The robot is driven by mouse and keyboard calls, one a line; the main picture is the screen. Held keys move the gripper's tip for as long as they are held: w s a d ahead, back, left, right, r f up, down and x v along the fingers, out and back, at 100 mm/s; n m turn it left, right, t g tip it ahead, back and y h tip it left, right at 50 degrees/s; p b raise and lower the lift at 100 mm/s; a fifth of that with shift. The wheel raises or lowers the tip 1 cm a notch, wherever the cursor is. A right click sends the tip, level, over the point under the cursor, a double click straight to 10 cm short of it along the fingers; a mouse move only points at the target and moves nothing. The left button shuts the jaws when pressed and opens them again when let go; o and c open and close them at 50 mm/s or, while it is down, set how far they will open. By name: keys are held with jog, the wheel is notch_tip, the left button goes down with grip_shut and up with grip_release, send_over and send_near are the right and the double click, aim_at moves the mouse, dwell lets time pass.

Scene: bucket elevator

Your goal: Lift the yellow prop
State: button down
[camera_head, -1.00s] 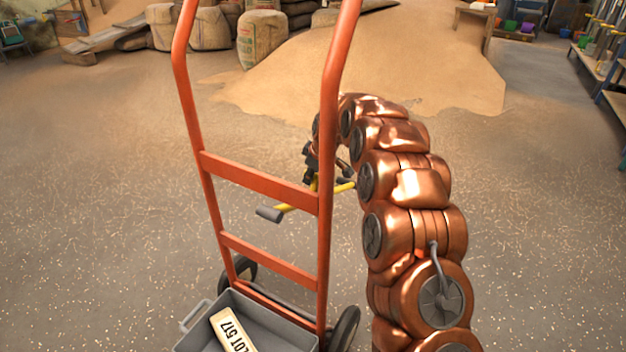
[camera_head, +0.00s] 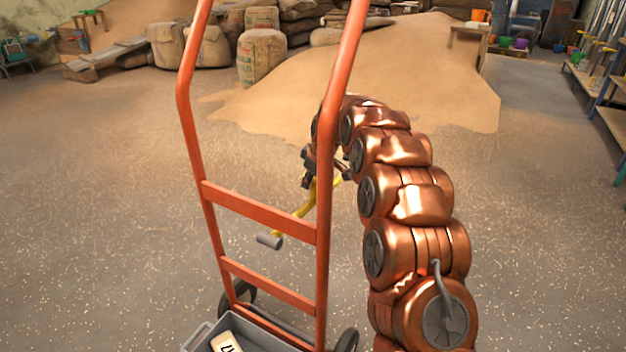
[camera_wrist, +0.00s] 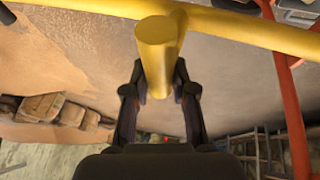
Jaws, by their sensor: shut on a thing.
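The yellow prop (camera_wrist: 159,55) is between the fingers of my gripper (camera_wrist: 160,90) in the wrist view. A thick yellow bar of it crosses the top of that view. In the head view the yellow prop (camera_head: 303,208) shows partly behind the orange hand truck's upright, with a grey end piece at its lower left, in the air above the floor. My gripper (camera_head: 308,172) is shut on it, mostly hidden by my copper arm and the upright.
An orange hand truck (camera_head: 262,213) stands close in front, beside my arm. A grey tray (camera_head: 268,335) with a labelled block (camera_head: 226,343) is at its foot. A sand pile (camera_head: 400,65) and sacks (camera_head: 262,58) lie behind. Open floor is at left.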

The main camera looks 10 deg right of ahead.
jog(key=shift+a+r, duration=0.1)
jog(key=c, duration=0.9)
grip_release()
jog(key=v, duration=1.2)
